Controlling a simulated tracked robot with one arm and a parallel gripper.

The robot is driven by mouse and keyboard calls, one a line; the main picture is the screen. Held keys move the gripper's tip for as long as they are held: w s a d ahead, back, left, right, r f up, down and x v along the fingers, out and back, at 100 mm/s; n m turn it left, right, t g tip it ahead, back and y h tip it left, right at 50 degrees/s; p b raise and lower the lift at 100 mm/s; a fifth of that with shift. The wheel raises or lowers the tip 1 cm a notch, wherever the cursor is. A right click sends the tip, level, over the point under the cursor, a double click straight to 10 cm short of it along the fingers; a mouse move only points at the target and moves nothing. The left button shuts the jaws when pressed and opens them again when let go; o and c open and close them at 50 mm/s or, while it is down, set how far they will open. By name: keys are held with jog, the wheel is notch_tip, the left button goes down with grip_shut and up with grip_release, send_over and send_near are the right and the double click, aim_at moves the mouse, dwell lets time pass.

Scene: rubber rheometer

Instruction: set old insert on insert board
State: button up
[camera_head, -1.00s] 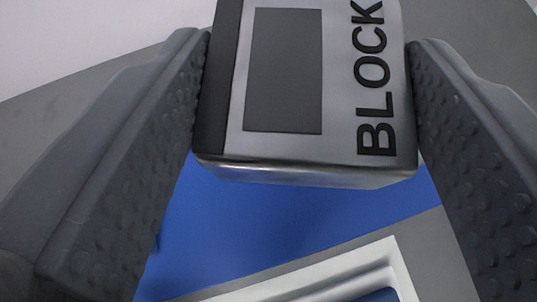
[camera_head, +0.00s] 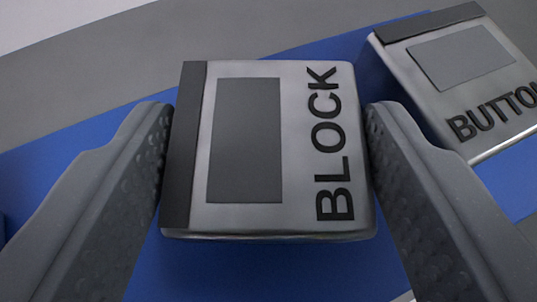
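The insert marked BLOCK (camera_head: 300,145) is a grey metal block with a dark grey rectangle and a black band along its left side. It is in the middle of the camera view, face up. My gripper (camera_head: 268,125) is shut on it, one finger at its left side and one at its right side. The block is over a long blue board (camera_head: 75,150). I cannot tell whether it rests on the board or is just above it. The block and fingers hide the middle of the board.
A second insert, marked BUTTON (camera_head: 465,70), sits on the blue board at upper right, close to my right finger and partly cut off by the frame. The grey surface (camera_head: 200,45) behind the board is clear. A pale area shows at the top left.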

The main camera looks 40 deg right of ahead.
dwell(0.3)
jog(key=shift+s+a+r, duration=0.3)
jog(key=shift+r, duration=0.1)
jog(key=v, duration=1.1)
jog(key=shift+s+f+p, duration=0.15)
jog(key=shift+p, duration=0.25)
jog(key=w+a+r+n+t+y, duration=0.1)
jog(key=a+r+n+t+y, duration=0.15)
jog(key=a+r, duration=0.6)
jog(key=a+r+n+t+y, duration=0.1)
jog(key=a+r+n+y, duration=0.3)
jog(key=r, duration=0.8)
jog(key=s+a+r, duration=0.1)
jog(key=s+r, duration=0.3)
jog(key=r, duration=0.4)
jog(key=s+a+r+n+t, duration=0.1)
jog(key=s+r, duration=0.4)
jog(key=r, duration=0.3)
jog(key=s+a+r+t+y, duration=0.1)
jog(key=s+r, duration=0.3)
jog(key=r, duration=0.5)
jog(key=shift+s, duration=0.35)
